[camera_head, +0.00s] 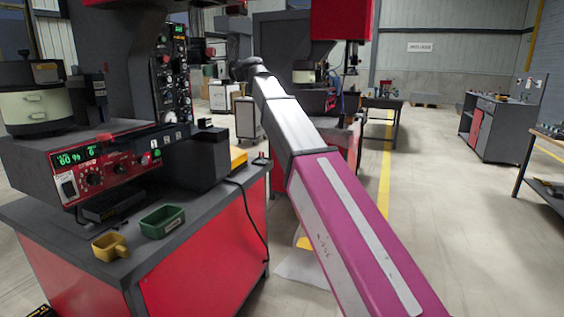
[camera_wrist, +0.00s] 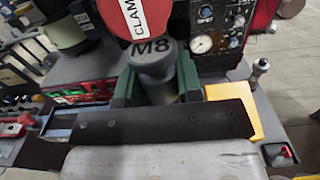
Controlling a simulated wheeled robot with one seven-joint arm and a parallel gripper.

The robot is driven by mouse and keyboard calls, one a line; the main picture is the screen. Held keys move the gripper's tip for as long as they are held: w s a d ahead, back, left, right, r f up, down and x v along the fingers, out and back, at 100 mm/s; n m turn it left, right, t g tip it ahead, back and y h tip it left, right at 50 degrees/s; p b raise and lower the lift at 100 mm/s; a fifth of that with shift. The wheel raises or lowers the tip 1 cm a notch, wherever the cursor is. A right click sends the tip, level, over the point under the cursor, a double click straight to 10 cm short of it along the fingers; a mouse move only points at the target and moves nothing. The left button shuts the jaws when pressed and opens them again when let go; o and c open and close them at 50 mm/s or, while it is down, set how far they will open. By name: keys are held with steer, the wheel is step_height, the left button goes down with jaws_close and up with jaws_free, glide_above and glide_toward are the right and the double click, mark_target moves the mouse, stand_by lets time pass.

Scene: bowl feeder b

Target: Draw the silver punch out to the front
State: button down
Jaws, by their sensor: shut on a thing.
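In the wrist view a grey metal cylinder marked M8 (camera_wrist: 152,58), which I take for the silver punch, stands between the green fingers of my gripper (camera_wrist: 157,84). The fingers are shut on its sides. A red disc with a white label reading "CLAM" (camera_wrist: 140,15) covers part of the view just above it; the rest of the word is cut off. The punch's lower end is hidden behind the dark plate of my gripper. In the head view my arm reaches away behind the near machine, and the punch cannot be made out.
The floor (camera_head: 460,220) at right is open.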

steer(key=shift+v, duration=1.15)
